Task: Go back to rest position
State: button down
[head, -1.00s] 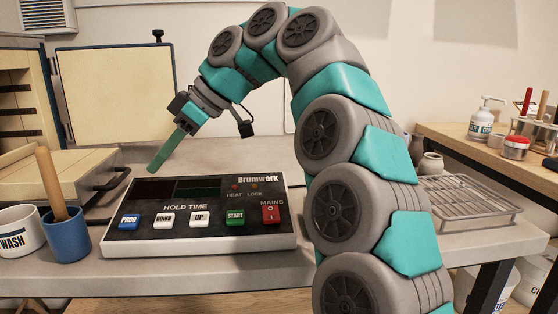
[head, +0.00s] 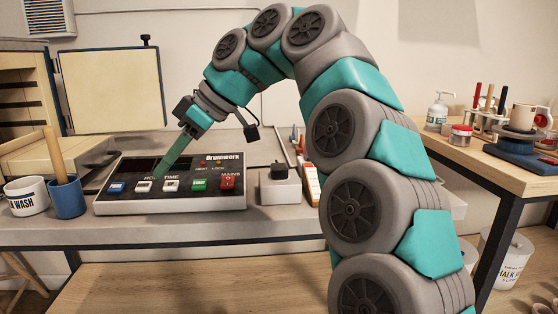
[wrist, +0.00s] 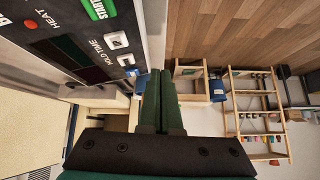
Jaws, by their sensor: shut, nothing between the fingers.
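My gripper (head: 163,168) is at the end of my teal and grey arm, which arches over from the right. Its green fingers are shut with nothing between them and point down and left. In the head view they overlap the upper part of the Brumwork control box (head: 222,206); I cannot tell whether they touch it. In the wrist view the fingers (wrist: 161,76) lie side by side, and the box panel (wrist: 75,22) with its buttons is at the upper left.
A WASH mug (head: 26,197) and a blue cup (head: 67,200) with a wooden stick stand left of the box. A white block (head: 281,190) with a black plug is to its right. A side table (head: 480,170) holds bottles and tools. Floor shows below the bench.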

jog(key=s+d+f+m+h, duration=0.4)
jog(key=s+d+f+m, duration=0.5)
jog(key=s+d+f, duration=0.5)
jog(key=s+d+f+m+g+h, duration=0.1)
jog(key=s+d+f+m+h, duration=0.3)
jog(key=s+d+f+m, duration=0.5)
jog(key=s+d+f, duration=0.4)
jog(key=d+f, duration=0.6)
jog(key=d, duration=0.1)
jog(key=shift+s, duration=0.4)
